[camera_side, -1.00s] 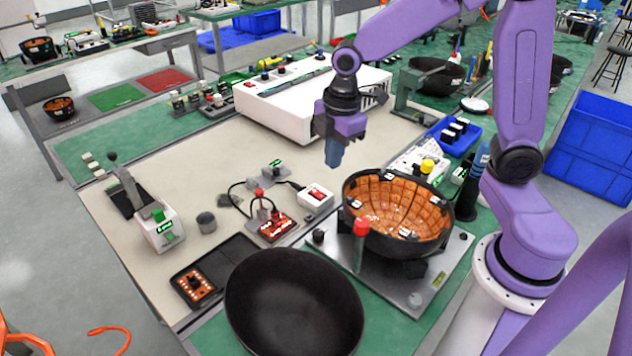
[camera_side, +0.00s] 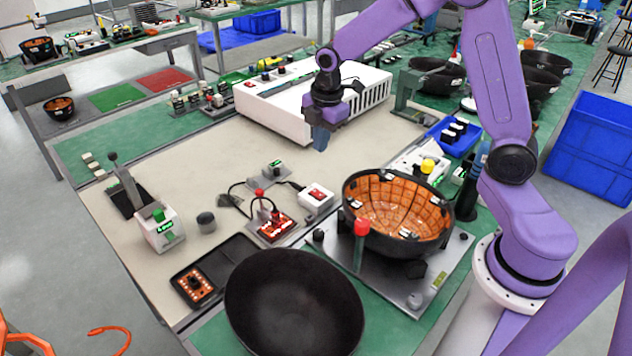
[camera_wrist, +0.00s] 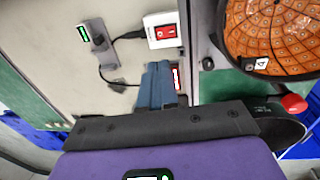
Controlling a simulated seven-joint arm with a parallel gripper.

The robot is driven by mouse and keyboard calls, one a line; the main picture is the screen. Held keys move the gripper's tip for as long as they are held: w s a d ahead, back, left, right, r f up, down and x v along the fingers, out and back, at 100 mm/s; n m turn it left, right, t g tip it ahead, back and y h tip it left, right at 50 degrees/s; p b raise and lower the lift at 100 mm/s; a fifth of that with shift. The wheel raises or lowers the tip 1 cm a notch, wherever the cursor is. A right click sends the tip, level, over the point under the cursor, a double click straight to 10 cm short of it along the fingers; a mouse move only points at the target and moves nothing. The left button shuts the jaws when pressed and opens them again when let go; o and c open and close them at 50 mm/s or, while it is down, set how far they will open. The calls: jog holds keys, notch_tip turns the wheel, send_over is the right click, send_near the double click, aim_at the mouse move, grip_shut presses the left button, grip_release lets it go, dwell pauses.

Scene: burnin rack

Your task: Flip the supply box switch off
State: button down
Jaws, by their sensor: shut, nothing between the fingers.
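The supply box is most likely the small white box (camera_side: 316,199) with a red rocker switch on top, near the middle of the table. In the wrist view the white box (camera_wrist: 149,36) is at the top centre, and its red switch (camera_wrist: 166,32) is plain to see. I cannot tell which way the rocker is tipped. My gripper (camera_side: 321,140) is shut and empty, pointing down above the table, behind the box in the side view and apart from it. In the wrist view my fingertips (camera_wrist: 158,67) lie just below the box.
A black bowl with an orange lining (camera_side: 398,210) sits on a grey fixture right of the box. A red-topped post (camera_side: 361,229) stands before it. A red-lit unit (camera_side: 272,228) with a cable is to the left. A large white case (camera_side: 290,104) stands behind.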

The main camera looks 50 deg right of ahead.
aim_at(321, 194)
jog(key=f, duration=0.4)
jog(key=w+f, duration=0.1)
jog(key=f, duration=0.8)
jog(key=shift+w+f, duration=0.15)
jog(key=shift+w, duration=0.15)
jog(key=shift+f+g, duration=0.3)
jog(key=shift+s, duration=0.9)
jog(key=shift+r, duration=0.1)
jog(key=shift+r, duration=0.55)
notch_tip(321, 194, up, 13)
jog(key=shift+s, duration=0.35)
